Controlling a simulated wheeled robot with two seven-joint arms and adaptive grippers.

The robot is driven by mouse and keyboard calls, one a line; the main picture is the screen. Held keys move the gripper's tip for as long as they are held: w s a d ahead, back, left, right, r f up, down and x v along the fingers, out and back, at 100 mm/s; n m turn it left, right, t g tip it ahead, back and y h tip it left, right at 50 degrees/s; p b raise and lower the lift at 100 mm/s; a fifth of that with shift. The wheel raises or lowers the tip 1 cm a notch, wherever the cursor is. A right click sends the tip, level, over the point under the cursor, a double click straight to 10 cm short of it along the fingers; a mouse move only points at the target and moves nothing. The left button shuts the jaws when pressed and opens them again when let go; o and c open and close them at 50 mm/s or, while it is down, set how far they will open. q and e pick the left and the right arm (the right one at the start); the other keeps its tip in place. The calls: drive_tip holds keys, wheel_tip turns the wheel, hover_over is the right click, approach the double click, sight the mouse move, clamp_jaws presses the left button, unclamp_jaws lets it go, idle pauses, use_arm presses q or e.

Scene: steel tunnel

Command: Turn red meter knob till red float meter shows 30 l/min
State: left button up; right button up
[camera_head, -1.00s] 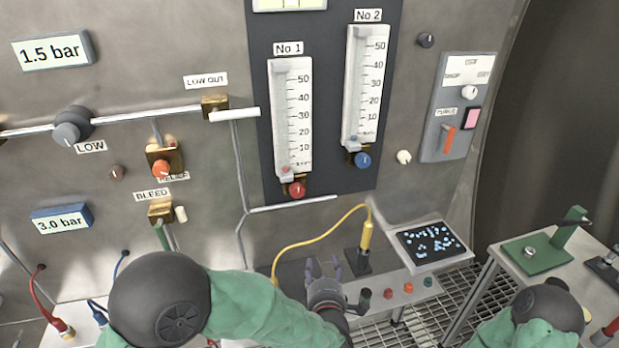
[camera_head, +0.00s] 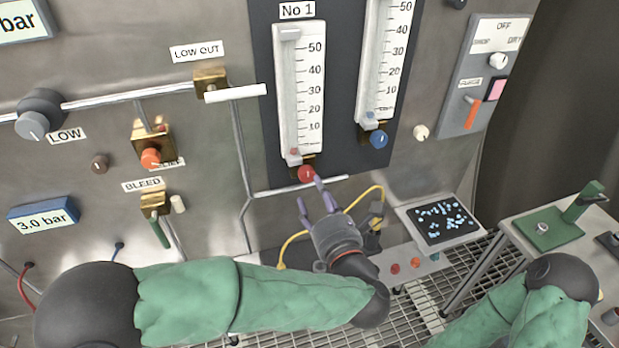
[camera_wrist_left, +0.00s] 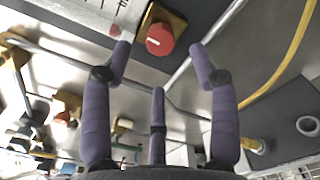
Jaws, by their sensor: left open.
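The red meter knob (camera_head: 306,173) sits at the foot of the No 1 float meter (camera_head: 300,95). The red float (camera_head: 295,152) is at the bottom of that scale, below the 10 mark. My left gripper (camera_head: 311,191) is open just below the knob, with its fingers pointing up at it. In the left wrist view the red knob (camera_wrist_left: 160,39) with a white mark lies ahead, between the spread purple fingers (camera_wrist_left: 163,62); I see no contact.
The No 2 meter (camera_head: 384,60) with its blue knob (camera_head: 378,139) stands to the right. A pipe (camera_head: 290,188) runs just below the red knob. A yellow cable (camera_head: 374,190) hangs behind my gripper. A panel with a screen (camera_head: 441,222) is at lower right.

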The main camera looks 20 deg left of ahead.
sight(308, 177)
use_arm(q)
drive_tip(key=b+x, duration=0.1)
drive_tip(key=x, duration=0.5)
drive_tip(key=shift+w+a, duration=0.2)
drive_tip(key=c, duration=1.1)
